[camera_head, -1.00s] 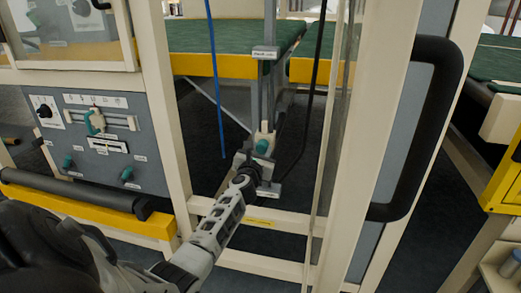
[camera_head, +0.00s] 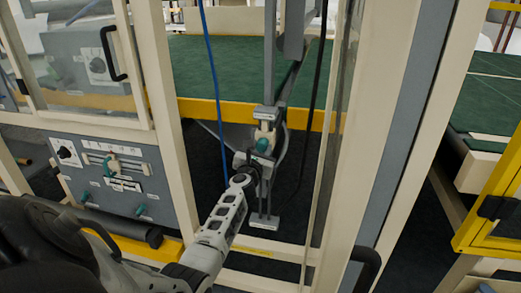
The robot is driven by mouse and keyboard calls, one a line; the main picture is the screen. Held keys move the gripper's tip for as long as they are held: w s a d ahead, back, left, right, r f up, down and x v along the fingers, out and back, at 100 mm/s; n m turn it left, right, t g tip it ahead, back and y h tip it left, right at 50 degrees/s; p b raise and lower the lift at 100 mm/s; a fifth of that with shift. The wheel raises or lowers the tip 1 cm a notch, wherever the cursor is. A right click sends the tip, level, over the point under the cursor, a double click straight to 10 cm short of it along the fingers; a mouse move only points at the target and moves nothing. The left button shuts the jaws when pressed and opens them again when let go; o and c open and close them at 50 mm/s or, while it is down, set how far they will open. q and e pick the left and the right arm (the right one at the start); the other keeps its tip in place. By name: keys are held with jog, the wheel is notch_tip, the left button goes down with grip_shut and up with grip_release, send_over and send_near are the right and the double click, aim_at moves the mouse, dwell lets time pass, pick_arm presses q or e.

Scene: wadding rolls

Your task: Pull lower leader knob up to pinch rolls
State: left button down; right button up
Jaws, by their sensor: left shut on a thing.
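The lower leader knob (camera_head: 262,146) is teal, on a pale block that rides a vertical grey rail (camera_head: 265,190) inside the cream machine frame. The block sits right below the small labelled upper plate (camera_head: 266,113); I cannot tell whether they touch. A lower plate (camera_head: 264,222) is at the rail's foot, well below the knob. My left gripper (camera_head: 253,160) is shut on the knob, its dark fingers around its near side and partly hiding it. My right gripper is not in view.
A cream post (camera_head: 167,110) stands left of my left arm and a wide post (camera_head: 375,130) to the right. A blue hose (camera_head: 215,90) and a black cable hang beside the rail. A control panel (camera_head: 110,178) is at left. Green belts lie behind.

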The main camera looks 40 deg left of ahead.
pick_arm(q)
jog(key=shift+w+r, duration=0.1)
jog(key=shift+r, duration=0.3)
jog(key=c, duration=1)
grip_release()
jog(key=shift+o, duration=0.2)
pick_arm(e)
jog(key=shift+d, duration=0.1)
pick_arm(q)
jog(key=shift+f, duration=0.1)
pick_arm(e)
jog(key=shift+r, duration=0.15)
pick_arm(q)
jog(key=shift+s+d+p, duration=0.25)
jog(key=shift+s+p, duration=0.2)
jog(key=p+v, duration=0.3)
jog(key=v, duration=1.2)
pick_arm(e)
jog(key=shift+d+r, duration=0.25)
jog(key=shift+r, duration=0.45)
pick_arm(q)
jog(key=shift+a, duration=0.1)
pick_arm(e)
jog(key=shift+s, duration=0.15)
